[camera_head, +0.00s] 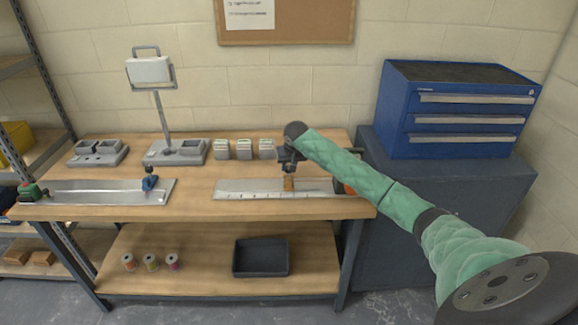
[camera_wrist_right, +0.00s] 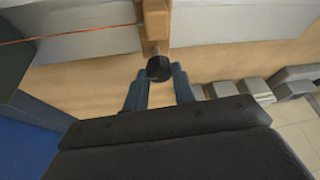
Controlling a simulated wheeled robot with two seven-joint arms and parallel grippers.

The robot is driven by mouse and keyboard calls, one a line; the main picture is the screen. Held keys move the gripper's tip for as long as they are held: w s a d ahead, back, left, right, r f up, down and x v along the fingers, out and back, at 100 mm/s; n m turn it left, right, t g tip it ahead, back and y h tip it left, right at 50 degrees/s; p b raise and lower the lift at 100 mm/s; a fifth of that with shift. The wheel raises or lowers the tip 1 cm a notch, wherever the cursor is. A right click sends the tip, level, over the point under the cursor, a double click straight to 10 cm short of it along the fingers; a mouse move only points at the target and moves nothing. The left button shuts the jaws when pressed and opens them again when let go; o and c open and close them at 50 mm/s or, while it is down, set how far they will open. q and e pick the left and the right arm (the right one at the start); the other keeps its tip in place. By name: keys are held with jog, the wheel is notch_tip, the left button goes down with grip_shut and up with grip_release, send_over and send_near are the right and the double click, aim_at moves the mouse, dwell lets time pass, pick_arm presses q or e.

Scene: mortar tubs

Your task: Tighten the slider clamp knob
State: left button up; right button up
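The slider clamp is a brown block (camera_head: 289,184) on the right metal plate (camera_head: 245,188) in the head view. In the right wrist view the block (camera_wrist_right: 156,22) carries a short metal stem with a round black knob (camera_wrist_right: 159,69) at its end. My right gripper (camera_head: 288,163) is at the block, its arm reaching in from the right. In the right wrist view the two blue-grey fingers (camera_wrist_right: 160,74) lie on either side of the knob, with no clear gap between tips and knob. My left gripper is in neither view.
A copper-coloured wire (camera_wrist_right: 75,35) runs to the block. A second metal plate (camera_head: 100,192) with a blue clamp (camera_head: 150,182) is at the left. Grey trays and a scale (camera_head: 149,70) stand behind. A blue drawer cabinet (camera_head: 450,110) stands right of the bench.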

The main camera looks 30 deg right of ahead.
jog(key=o, duration=0.4)
jog(key=shift+o, duration=0.2)
jog(key=shift+s+r, duration=0.1)
jog(key=shift+r, duration=0.15)
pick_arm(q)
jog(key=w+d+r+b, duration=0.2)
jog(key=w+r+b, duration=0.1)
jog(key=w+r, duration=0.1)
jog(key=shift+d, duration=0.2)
pick_arm(e)
jog(key=v, duration=0.7)
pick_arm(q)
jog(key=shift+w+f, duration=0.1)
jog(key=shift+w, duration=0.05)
